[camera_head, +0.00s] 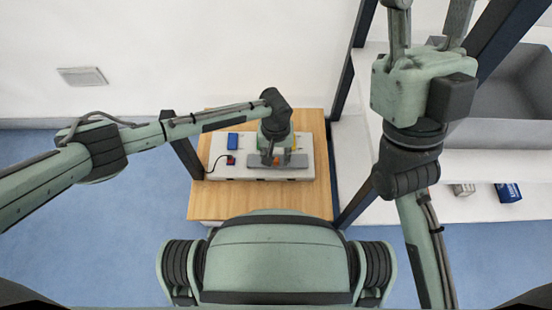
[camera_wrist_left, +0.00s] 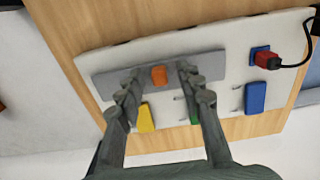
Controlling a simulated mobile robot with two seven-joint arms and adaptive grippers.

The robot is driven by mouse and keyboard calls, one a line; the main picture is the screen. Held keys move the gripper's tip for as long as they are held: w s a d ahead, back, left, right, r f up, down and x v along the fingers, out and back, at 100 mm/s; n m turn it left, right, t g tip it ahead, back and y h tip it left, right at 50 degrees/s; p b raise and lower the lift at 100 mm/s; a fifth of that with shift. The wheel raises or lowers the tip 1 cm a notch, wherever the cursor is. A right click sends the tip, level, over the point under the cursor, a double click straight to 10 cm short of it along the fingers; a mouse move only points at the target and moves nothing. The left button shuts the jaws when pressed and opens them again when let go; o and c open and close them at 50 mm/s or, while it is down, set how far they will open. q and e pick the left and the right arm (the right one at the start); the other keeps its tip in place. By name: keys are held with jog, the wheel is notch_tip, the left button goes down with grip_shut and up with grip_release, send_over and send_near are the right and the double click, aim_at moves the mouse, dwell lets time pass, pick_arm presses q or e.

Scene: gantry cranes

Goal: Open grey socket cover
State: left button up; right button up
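A white socket panel (camera_head: 225,172) lies on the wooden table. A long grey plate (camera_head: 297,160) lies along its near side and also shows in the left wrist view (camera_wrist_left: 108,82). An orange block (camera_wrist_left: 159,76) sits at the plate's middle. My left gripper (camera_head: 272,158) is over the plate, pointing down. In the left wrist view its fingers (camera_wrist_left: 158,72) are apart, one on each side of the orange block; contact cannot be told. My right gripper (camera_head: 426,14) is raised at the upper right, fingers apart and empty, tips partly cut off.
The panel also bears a yellow cover (camera_wrist_left: 146,118), a partly hidden green cover (camera_wrist_left: 195,112), a blue cover (camera_wrist_left: 255,97) and a red plug (camera_wrist_left: 266,61) with a black cable in a blue socket. A shelf with a grey bin (camera_head: 510,128) stands right.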

pick_arm(q)
jog(key=shift+f, duration=0.2)
jog(key=shift+c, duration=0.3)
grip_shut()
